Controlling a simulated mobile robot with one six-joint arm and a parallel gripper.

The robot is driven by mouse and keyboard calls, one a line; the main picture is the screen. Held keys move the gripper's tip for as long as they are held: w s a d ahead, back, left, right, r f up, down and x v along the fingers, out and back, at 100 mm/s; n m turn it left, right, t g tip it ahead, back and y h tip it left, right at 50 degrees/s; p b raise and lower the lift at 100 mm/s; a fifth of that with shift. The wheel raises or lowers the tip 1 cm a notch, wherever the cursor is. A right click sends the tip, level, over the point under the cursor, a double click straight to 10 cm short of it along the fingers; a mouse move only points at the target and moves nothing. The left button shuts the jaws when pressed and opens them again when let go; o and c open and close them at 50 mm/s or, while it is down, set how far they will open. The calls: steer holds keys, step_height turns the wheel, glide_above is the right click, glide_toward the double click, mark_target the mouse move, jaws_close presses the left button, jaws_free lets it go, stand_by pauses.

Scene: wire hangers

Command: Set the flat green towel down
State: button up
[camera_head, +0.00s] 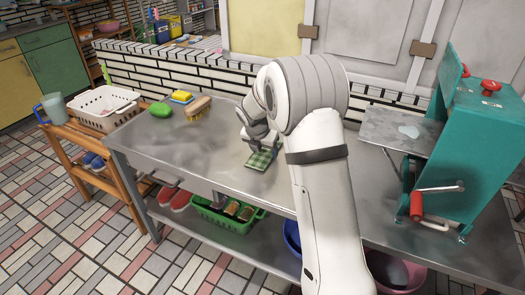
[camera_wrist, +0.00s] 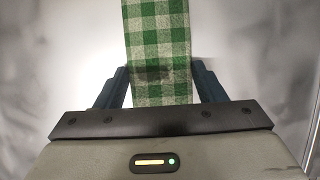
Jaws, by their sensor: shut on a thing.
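The flat green towel (camera_head: 261,159) is a green and white checked cloth at the middle of the metal table (camera_head: 165,145). In the wrist view the towel (camera_wrist: 158,45) runs from between my fingers up to the top edge of the picture. My gripper (camera_head: 254,140) is shut on the towel, with one dark finger on each side of it in the wrist view (camera_wrist: 160,85). The towel is at or just above the tabletop; I cannot tell whether it touches. My arm hides part of the table.
A green soap-like piece (camera_head: 159,110), a brush (camera_head: 197,107) and a yellow and blue sponge (camera_head: 181,97) lie at the back left. A teal machine with a red-handled crank (camera_head: 460,150) stands at the right. A white basket (camera_head: 103,107) is left of the table. The table's left part is clear.

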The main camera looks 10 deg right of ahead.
steer(key=o, duration=1)
steer(key=shift+o, duration=0.2)
steer(key=shift+r, duration=0.1)
steer(key=shift+r, duration=0.3)
steer(key=p+v, duration=0.2)
steer(key=v, duration=0.9)
steer(key=s+d+r+m+y, duration=0.1)
steer(key=s+m, duration=1.3)
steer(key=s, duration=0.3)
steer(key=s+d+m+g+y, duration=0.1)
steer(key=s+d+m, duration=0.1)
steer(key=s+m, duration=1.2)
steer(key=s, duration=0.3)
steer(key=shift+r+m+g+y, duration=0.3)
steer(key=shift+r+m, duration=0.05)
steer(key=shift+m, duration=0.05)
